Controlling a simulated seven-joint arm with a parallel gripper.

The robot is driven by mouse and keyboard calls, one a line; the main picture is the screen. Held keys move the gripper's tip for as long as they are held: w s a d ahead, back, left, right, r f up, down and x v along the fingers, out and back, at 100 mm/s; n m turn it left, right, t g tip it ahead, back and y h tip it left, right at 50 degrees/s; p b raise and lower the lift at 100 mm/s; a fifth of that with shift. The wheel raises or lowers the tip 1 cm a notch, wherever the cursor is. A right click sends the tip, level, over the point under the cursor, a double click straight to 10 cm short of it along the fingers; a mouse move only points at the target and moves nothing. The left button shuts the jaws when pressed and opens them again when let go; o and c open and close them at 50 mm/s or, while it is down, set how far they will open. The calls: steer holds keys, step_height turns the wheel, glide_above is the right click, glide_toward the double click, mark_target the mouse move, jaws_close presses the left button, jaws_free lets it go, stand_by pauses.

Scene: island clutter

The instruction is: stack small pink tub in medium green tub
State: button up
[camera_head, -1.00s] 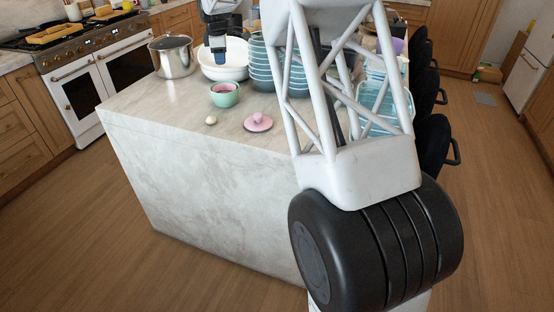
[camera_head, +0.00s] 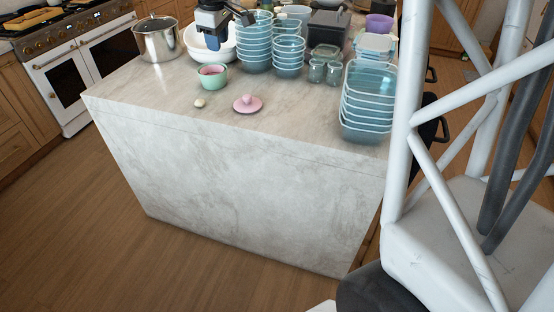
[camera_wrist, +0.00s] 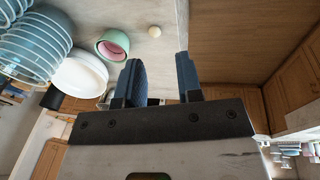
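A small green tub (camera_head: 212,84) stands upright on the island top, and a pink tub (camera_head: 211,71) sits inside it. The wrist view also shows the green tub (camera_wrist: 101,51) with the pink tub (camera_wrist: 115,39) within its rim. My gripper (camera_head: 212,52) is above the counter, in front of the white bowl and behind the tubs in the head view. In the wrist view my gripper (camera_wrist: 160,70) has its two dark blue fingers apart with nothing between them. It is clear of both tubs.
White bowls (camera_head: 199,48) and a steel pot (camera_head: 158,40) stand behind the tubs. Stacked glass bowls (camera_head: 254,50) and glass containers (camera_head: 367,105) fill the right side. A pink knobbed lid (camera_head: 247,104) and a small pale object (camera_head: 200,102) lie near the front edge.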

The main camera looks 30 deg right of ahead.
steer(key=s+f+m, duration=0.3)
steer(key=s, duration=1)
steer(key=s+a+f+m, duration=0.1)
steer(key=s+f+m, duration=0.2)
steer(key=s, duration=1.1)
steer(key=s+a+f+m, duration=0.1)
steer(key=s+f+m, duration=0.2)
steer(key=s, duration=1)
steer(key=shift+s+a, duration=0.15)
steer(key=shift+a, duration=0.05)
